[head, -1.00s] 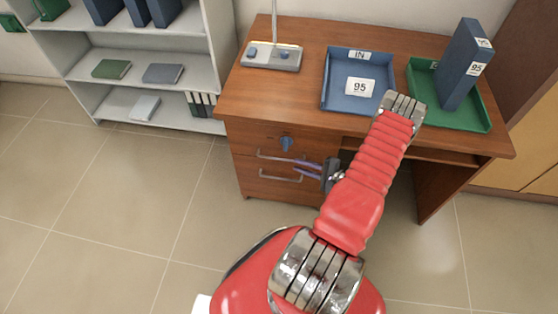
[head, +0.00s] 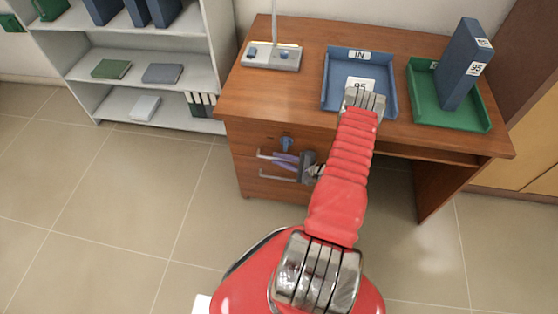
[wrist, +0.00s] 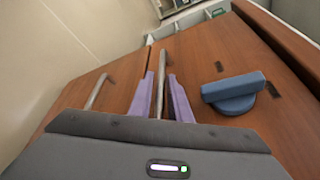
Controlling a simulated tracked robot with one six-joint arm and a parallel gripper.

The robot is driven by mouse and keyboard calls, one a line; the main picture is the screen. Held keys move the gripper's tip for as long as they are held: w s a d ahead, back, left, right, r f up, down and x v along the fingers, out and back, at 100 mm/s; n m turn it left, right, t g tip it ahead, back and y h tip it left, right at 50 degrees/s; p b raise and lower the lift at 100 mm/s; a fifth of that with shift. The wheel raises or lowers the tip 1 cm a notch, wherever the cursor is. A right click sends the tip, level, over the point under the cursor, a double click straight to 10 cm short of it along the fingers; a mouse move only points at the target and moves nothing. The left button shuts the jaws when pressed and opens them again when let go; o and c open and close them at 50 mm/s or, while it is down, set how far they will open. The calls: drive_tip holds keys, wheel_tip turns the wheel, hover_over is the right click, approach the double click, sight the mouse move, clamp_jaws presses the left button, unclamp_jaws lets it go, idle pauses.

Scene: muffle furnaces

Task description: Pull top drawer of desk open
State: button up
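The wooden desk (head: 232,105) has a stack of drawers on its left side, and the top drawer (head: 247,138) looks shut. A blue lock or key piece (head: 286,143) is on its front, large in the wrist view (wrist: 233,92). The top drawer's metal bar handle (wrist: 161,80) lies between the two purple fingers of my gripper (wrist: 162,98). The fingers are apart, one on each side of the bar, with narrow gaps showing. In the head view my gripper (head: 280,160) is at the drawer front and partly covers the handle.
A second handle (wrist: 97,92) is on the drawer below. A blue tray (head: 391,98), a green tray (head: 440,121) with an upright blue binder (head: 462,65), and a lamp base (head: 271,58) stand on the desk. Shelves (head: 160,121) stand left. The floor in front is clear.

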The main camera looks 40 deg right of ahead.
clamp_jaws()
idle(0.3)
drive_tip(key=shift+s+a+f, duration=0.1)
drive_tip(key=shift+a, duration=0.1)
drive_tip(key=shift+s, duration=0.2)
